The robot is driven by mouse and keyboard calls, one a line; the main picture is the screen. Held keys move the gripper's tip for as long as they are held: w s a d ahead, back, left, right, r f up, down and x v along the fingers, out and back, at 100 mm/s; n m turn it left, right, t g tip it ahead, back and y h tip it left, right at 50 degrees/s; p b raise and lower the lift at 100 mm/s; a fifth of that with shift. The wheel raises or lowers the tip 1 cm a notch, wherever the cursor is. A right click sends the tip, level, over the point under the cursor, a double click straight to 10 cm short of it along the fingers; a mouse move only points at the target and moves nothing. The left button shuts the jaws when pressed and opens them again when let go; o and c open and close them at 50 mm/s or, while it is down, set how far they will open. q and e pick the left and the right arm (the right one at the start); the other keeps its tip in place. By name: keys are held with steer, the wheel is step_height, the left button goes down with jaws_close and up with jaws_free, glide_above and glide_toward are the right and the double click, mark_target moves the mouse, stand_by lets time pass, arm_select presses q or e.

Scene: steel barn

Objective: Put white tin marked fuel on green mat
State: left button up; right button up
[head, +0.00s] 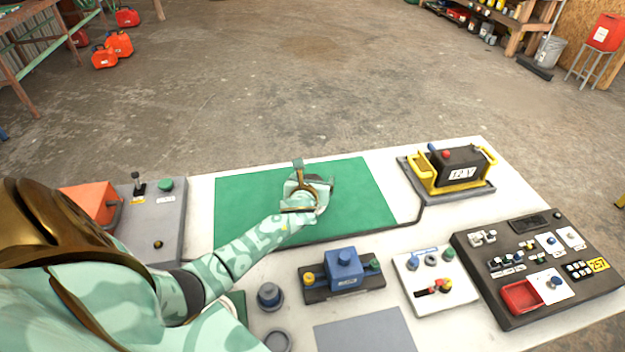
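The green mat (245,205) lies flat on the white table, left of its middle. My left arm reaches in from the left, and my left gripper (318,186) is over the middle of the mat, pointing away from me. Its hand covers the space at its fingertips, so I cannot tell whether the fingers are open or shut or hold anything. I cannot make out a white tin marked fuel; it may be hidden under the hand. My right gripper is not in view.
A black and yellow box (458,168) stands at the table's back right. A dark control panel (535,265), a white switch plate (437,278) and a blue button box (343,272) are nearer. A grey box with a lever (150,215) is left. The mat's bare parts are clear.

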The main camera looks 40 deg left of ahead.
arm_select(q)
steer(key=shift+r, duration=0.15)
steer(key=p+v, duration=0.4)
steer(key=v, duration=0.8)
